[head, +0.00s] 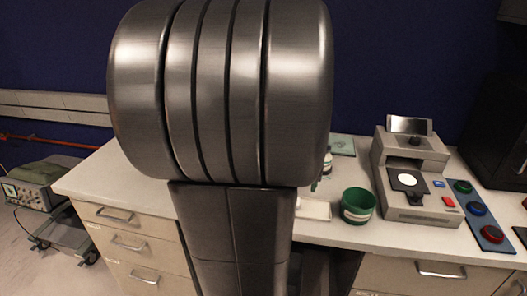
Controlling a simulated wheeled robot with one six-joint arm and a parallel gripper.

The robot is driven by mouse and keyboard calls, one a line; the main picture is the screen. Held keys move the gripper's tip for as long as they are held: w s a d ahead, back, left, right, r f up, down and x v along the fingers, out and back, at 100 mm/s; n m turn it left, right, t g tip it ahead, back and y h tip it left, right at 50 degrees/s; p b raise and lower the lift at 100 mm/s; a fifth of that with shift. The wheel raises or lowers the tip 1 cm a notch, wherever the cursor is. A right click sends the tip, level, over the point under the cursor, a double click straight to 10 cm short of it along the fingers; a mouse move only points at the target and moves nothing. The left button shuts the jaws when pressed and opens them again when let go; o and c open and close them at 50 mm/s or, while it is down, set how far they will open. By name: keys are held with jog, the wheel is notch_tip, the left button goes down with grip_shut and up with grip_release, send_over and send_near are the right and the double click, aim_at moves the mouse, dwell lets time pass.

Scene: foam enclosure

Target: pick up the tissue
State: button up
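I cannot make out the tissue for certain. A flat white item (314,209) lies on the bench just right of my arm, partly hidden by it, and I cannot tell whether it is the tissue. My own large metallic arm link fills the middle of the head view and hides much of the bench behind it. My gripper is not in view.
A white bench (105,178) with drawers runs across. Right of my arm stand a green cup (358,206), a grey device (410,172) and a panel with coloured buttons (478,212). A cart with an instrument (35,190) stands left. The bench's left end looks clear.

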jog(key=x, duration=0.2)
jog(key=w+x, duration=0.1)
jog(key=x, duration=0.5)
jog(key=shift+w+r, duration=0.15)
jog(key=shift+r, duration=0.1)
jog(key=shift+w+a+p+x, duration=0.1)
jog(key=shift+w+p+x, duration=0.05)
jog(key=shift+x, duration=0.8)
jog(key=shift+w+a+p+x, duration=0.1)
jog(key=shift+x, duration=0.9)
jog(key=shift+w+a+p+x, duration=0.1)
jog(key=shift+w+p+x, duration=0.05)
jog(key=shift+x, duration=0.8)
jog(key=shift+r, duration=0.1)
jog(key=c, duration=1.1)
jog(key=shift+c, duration=0.2)
